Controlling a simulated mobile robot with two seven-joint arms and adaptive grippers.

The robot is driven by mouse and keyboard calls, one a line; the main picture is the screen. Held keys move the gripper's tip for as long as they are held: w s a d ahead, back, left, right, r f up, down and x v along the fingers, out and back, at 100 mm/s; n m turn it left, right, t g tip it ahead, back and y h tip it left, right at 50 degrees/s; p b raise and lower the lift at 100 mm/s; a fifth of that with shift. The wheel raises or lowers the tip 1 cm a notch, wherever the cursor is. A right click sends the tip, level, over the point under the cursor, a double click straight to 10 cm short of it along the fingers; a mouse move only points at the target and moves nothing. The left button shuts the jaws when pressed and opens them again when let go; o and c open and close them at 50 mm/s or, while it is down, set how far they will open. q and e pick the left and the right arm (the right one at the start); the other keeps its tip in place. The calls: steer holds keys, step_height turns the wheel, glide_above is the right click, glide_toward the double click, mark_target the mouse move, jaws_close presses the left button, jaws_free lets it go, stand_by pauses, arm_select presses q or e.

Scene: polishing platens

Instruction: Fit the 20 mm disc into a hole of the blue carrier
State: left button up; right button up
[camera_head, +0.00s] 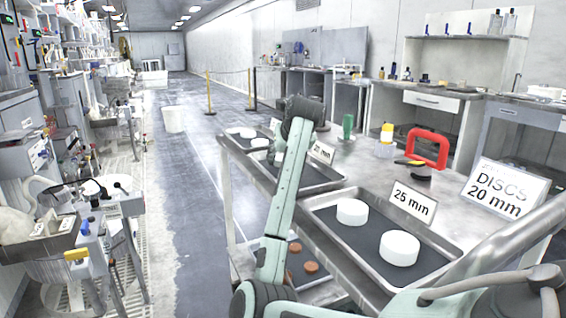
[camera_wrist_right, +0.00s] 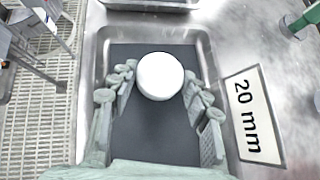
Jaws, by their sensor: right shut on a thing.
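A white round disc (camera_wrist_right: 160,76) sits between the fingers of my right gripper (camera_wrist_right: 159,72) in the right wrist view, with the gripper shut on it. Below it is a metal tray with a dark mat (camera_wrist_right: 152,135), beside a label (camera_wrist_right: 251,115) reading 20 mm. I cannot tell whether the disc touches the mat. In the head view, my right forearm crosses in front of this tray (camera_head: 338,181) and hides the gripper's fingers and the disc. A sign (camera_head: 503,189) reads DISCS 20 mm. The blue carrier is not seen in either view. My left gripper is not in view.
A nearer tray (camera_head: 455,253) marked 25 mm (camera_head: 411,202) holds two white discs (camera_head: 352,212). A further tray at the back left also holds white discs (camera_head: 248,133).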

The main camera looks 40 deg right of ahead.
steer(key=shift+r+p, duration=1.9)
steer(key=shift+r, duration=1.6)
